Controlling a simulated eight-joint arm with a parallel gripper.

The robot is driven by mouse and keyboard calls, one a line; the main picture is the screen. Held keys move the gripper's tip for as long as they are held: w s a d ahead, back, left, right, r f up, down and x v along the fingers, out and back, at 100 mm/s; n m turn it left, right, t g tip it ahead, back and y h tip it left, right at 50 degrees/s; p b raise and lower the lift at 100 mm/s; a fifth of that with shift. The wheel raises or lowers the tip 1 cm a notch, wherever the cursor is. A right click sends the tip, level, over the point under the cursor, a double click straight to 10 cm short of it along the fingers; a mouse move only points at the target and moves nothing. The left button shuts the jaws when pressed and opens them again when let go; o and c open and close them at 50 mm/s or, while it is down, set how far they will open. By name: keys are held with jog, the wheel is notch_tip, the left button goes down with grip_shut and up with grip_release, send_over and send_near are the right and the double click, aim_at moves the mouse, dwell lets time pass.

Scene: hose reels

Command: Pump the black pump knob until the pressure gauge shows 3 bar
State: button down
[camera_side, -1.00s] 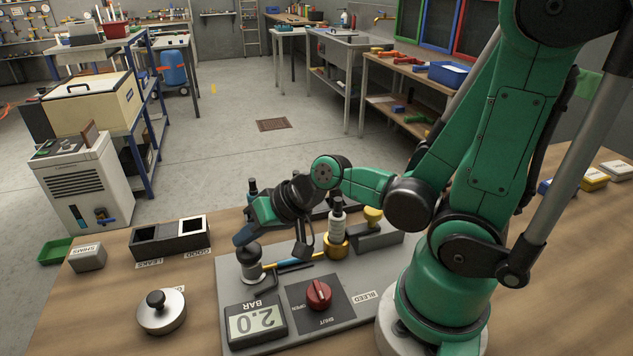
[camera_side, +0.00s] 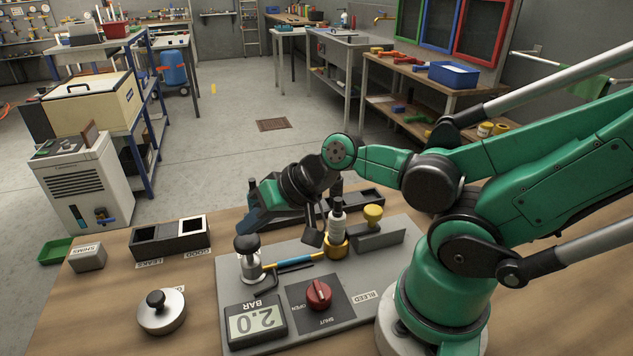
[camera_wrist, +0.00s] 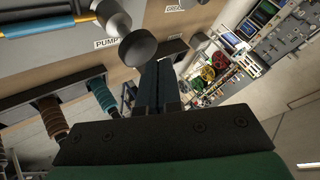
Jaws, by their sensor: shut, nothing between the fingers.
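The black pump knob (camera_side: 246,243) stands upright on its silver pump body (camera_side: 251,267) at the left of the grey panel. In the wrist view the round knob (camera_wrist: 138,48) sits just beyond and left of my fingertips, by the PUMP label. My gripper (camera_side: 252,224) is shut and empty, tilted down just above and behind the knob; a small gap seems to separate them. Its fingers (camera_wrist: 160,82) lie together in the wrist view. The pressure gauge (camera_side: 256,321), upside down in the side view, reads 2.0 BAR.
A red bleed knob (camera_side: 319,294) with OPEN and SHUT marks is right of the gauge. A blue-and-yellow hose piece (camera_side: 295,261) and a brass fitting (camera_side: 336,246) are right of the pump. A silver lidded disc (camera_side: 162,311) and a black two-bin box (camera_side: 171,237) stand left.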

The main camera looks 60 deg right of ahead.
aim_at(256, 242)
jog(key=shift+r, duration=2.5)
dwell(1.4)
jog(key=r, duration=0.4)
jog(key=shift+w, duration=0.35)
jog(key=shift+f, duration=0.1)
jog(key=shift+f, duration=4.35)
